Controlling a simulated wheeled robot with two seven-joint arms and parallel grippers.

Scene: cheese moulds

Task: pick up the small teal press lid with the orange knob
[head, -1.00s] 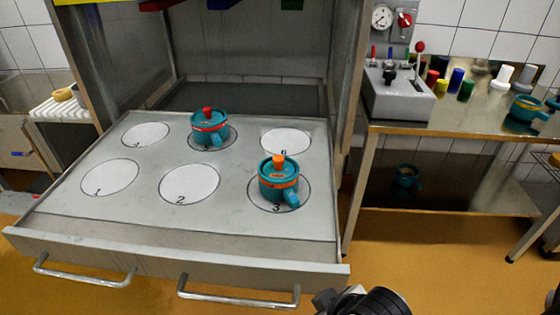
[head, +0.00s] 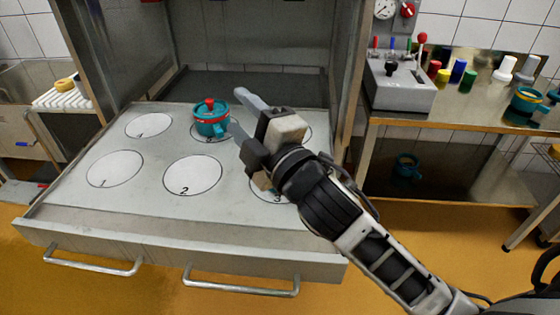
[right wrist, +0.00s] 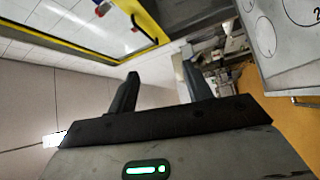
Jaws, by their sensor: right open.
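The teal pot with the orange-knobbed lid, earlier seen on circle 3, is now hidden behind my right gripper and forearm in the head view. My right gripper (head: 236,108) is open, with nothing visible between its fingers, and is above the right part of the tray, pointing to the back left. Its two open fingers also show in the right wrist view (right wrist: 160,88), where no lid is visible. Another teal pot with a red knob (head: 211,122) stands on a back circle, just left of my right fingertips. My left gripper is not in view.
The pale tray (head: 140,208) has numbered circles; 1, 2 and 4 are bare. Metal cabinet walls (head: 350,85) stand at its sides. On the right, a steel table (head: 440,120) holds a grey control box (head: 400,92), coloured cylinders and a teal pot (head: 526,105).

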